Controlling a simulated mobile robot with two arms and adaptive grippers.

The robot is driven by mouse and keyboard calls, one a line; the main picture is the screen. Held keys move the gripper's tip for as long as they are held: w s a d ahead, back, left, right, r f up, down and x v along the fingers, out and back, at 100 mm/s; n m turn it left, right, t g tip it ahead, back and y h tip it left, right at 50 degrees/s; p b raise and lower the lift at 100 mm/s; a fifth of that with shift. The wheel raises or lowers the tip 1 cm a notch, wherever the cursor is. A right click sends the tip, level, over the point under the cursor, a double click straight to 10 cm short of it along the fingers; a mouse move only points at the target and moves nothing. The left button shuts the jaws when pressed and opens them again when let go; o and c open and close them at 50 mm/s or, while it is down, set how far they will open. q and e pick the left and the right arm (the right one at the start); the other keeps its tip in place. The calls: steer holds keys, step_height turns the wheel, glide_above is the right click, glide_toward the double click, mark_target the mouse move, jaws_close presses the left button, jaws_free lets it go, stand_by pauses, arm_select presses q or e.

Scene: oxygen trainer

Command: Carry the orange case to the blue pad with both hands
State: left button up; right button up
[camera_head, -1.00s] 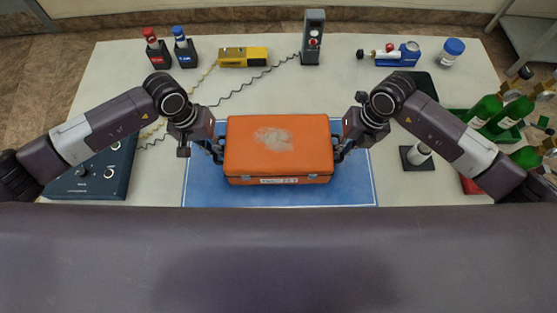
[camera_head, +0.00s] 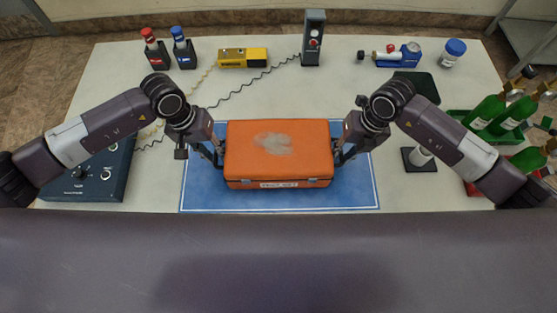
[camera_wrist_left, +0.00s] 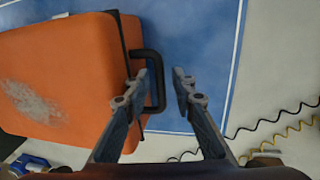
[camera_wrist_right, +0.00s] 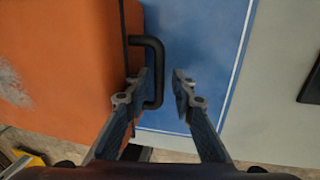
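The orange case (camera_head: 278,152), with a pale worn patch on its lid, sits flat over the middle of the blue pad (camera_head: 200,200). Pad shows on all sides of it except where the case hides it. My left gripper (camera_head: 213,153) is at the case's left side, and my right gripper (camera_head: 343,153) is at its right side. In the left wrist view the fingers (camera_wrist_left: 166,80) stand apart, with the black handle (camera_wrist_left: 158,62) beside one finger. In the right wrist view the fingers (camera_wrist_right: 164,82) are also apart, beside the other handle (camera_wrist_right: 158,60). Both grippers are open.
A dark blue control box (camera_head: 95,172) stands left of the pad. A white cylinder on a black base (camera_head: 418,158) and green bottles (camera_head: 485,112) stand to the right. A yellow device (camera_head: 243,58), a grey meter (camera_head: 312,38) and dark bottles (camera_head: 156,52) are at the back.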

steer(key=shift+s+a, duration=0.1)
steer(key=shift+r, duration=0.2)
arm_select(q)
step_height(320, 180, up, 7)
steer(key=a, duration=0.1)
steer(key=shift+a+f, duration=0.15)
steer(key=shift+a, duration=0.1)
arm_select(e)
step_height(320, 180, up, 11)
steer(key=d, duration=0.2)
steer(key=shift+d+r, duration=0.2)
steer(key=shift+d, duration=0.05)
arm_select(q)
steer(key=shift+s, duration=0.15)
arm_select(e)
steer(key=shift+f, duration=0.1)
